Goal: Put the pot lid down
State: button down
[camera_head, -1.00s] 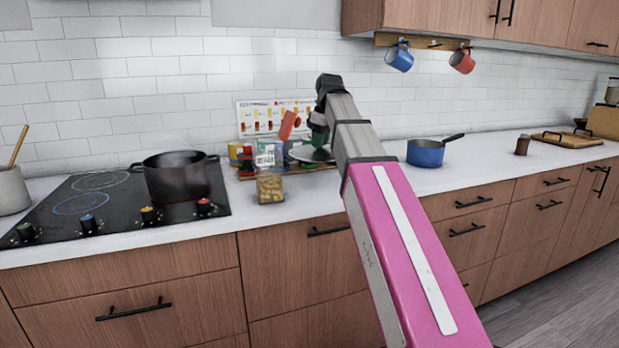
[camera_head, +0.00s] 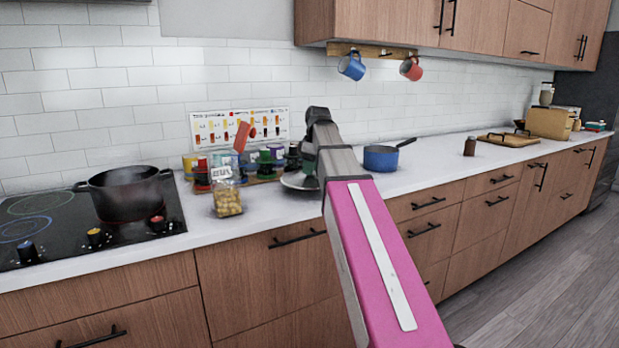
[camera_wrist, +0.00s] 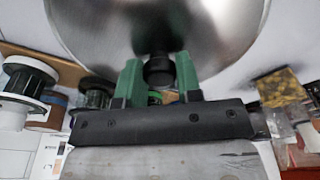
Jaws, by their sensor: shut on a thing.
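The pot lid is a round shiny metal disc with a black knob; it fills the top of the wrist view (camera_wrist: 215,40), and its edge shows in the head view (camera_head: 298,182). My gripper (camera_wrist: 158,75) has green fingers, shut on the lid's black knob. In the head view my arm hides much of the lid. The lid is low over the white counter, between the jar and the blue pan; I cannot tell whether it touches the counter. A dark pot (camera_head: 125,197) stands on the black cooktop at the left.
A jar of yellowish pieces (camera_head: 227,198) stands left of the lid. A wooden rack with several small containers (camera_head: 200,178) is behind it. The blue pan (camera_head: 381,158) stands to the right, with a brown jar (camera_head: 470,146) farther on. Counter between these is clear.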

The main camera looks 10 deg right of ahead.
aim_at(315, 175)
jog(key=shift+f, duration=1.7)
jog(key=c, duration=0.8)
grip_release()
jog(key=shift+f, duration=0.1)
jog(key=r, duration=0.4)
jog(key=d+r, duration=0.1)
jog(key=r, duration=0.3)
jog(key=s+r, duration=0.1)
jog(key=r, duration=0.3)
jog(key=shift+d, duration=0.35)
